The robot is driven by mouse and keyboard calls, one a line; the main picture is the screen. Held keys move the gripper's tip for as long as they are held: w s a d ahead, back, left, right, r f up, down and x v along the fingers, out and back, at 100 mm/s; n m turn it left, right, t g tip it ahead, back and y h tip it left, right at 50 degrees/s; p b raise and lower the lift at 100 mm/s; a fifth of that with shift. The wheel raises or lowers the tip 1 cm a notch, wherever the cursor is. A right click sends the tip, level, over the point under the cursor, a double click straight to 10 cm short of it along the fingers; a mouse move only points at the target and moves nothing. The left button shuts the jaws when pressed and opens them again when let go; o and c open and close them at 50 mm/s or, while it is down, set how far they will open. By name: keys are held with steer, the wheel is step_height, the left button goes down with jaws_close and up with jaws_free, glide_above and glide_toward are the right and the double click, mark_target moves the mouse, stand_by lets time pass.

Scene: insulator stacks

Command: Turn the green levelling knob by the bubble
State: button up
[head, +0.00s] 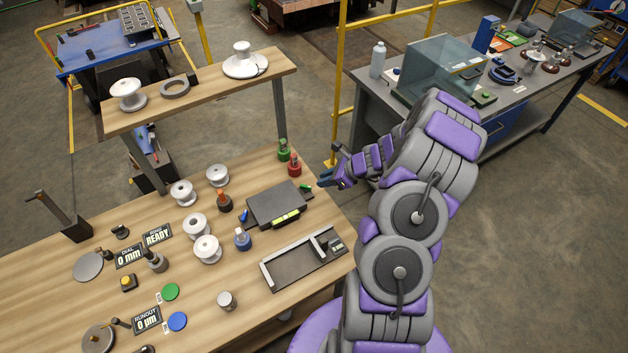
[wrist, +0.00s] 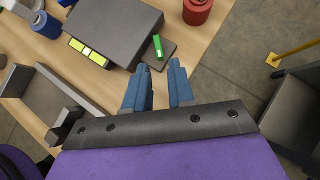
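The green knob (head: 305,186) is a short green bar on a small dark tab at the right side of a dark grey levelling block (head: 276,203). The bubble vial (head: 287,217) is yellow-green and lies along the block's front edge. In the wrist view the green knob (wrist: 158,47) stands just beyond my fingertips, and the vial (wrist: 88,52) is to its left. My gripper (head: 326,178) is off the right edge of the bench, to the right of the knob. In the wrist view my gripper (wrist: 156,76) has its two blue fingers apart and empty, not touching the knob.
A red insulator-like part (head: 295,166) stands behind the knob, with a green one (head: 283,150) beyond it. A blue knob (head: 244,215) is left of the block. A grey tray (head: 303,262) lies in front. White spools (head: 196,226) stand farther left.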

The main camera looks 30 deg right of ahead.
steer(key=p+v, duration=0.1)
steer(key=v, duration=0.8)
steer(key=shift+d, duration=0.15)
steer(key=s+a+r+n+g+y, duration=0.1)
steer(key=s+a+r+n+g, duration=0.25)
steer(key=a+r+n, duration=0.55)
steer(key=s+a+r+n+g, duration=0.2)
steer(key=s+a+r+n, duration=0.3)
steer(key=a, duration=0.9)
steer(key=s+a+r+n+g+h, duration=0.1)
steer(key=s+r+n+h, duration=0.2)
steer(key=s+n, duration=0.3)
steer(key=s+a+r+n+g+h+b, duration=0.1)
steer(key=s+n, duration=0.6)
steer(key=s, duration=0.9)
step_height(320, 180, up, 3)
steer(key=g+h, duration=0.1)
steer(key=h, duration=0.2)
steer(key=shift+f+n, duration=0.15)
steer(key=shift+n, duration=0.15)
